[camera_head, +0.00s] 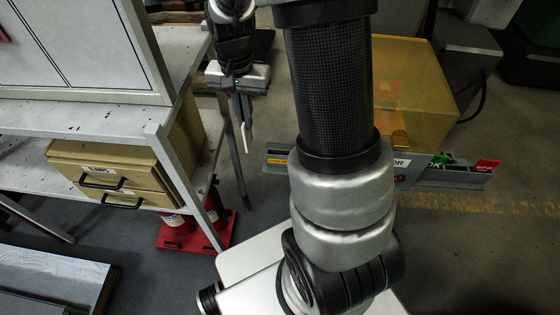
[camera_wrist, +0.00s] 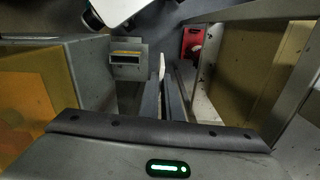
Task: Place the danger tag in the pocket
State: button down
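My gripper (camera_head: 241,124) points down at the upper middle of the head view. Its fingers are close together on a thin white piece (camera_head: 244,138), seen edge-on. In the wrist view the white piece (camera_wrist: 161,66) stands between the fingertips (camera_wrist: 161,82). It is probably the danger tag, but its face and print do not show. A grey pocket (camera_head: 279,160) with a yellow label is at the left end of a rack, right of and lower than my gripper in the head view. In the wrist view the pocket (camera_wrist: 127,62) is left of the fingertips, apart from the white piece.
Green (camera_head: 439,160) and red (camera_head: 486,165) tags stand at the rack's right end. A translucent amber box (camera_head: 415,85) is behind my arm. A metal bench (camera_head: 150,145) with tan drawers (camera_head: 105,178) is at left. A red base (camera_head: 190,240) stands on the floor.

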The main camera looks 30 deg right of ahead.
jog(key=s+d+r+m+b, duration=0.3)
jog(key=s+d+m, duration=0.3)
jog(key=m, duration=1.1)
notch_tip(320, 180, down, 10)
jog(key=w+b, duration=0.1)
jog(key=shift+d+b, duration=0.4)
jog(key=shift+d, duration=0.05)
jog(key=shift+f, duration=0.1)
jog(key=c, duration=2)
grip_release()
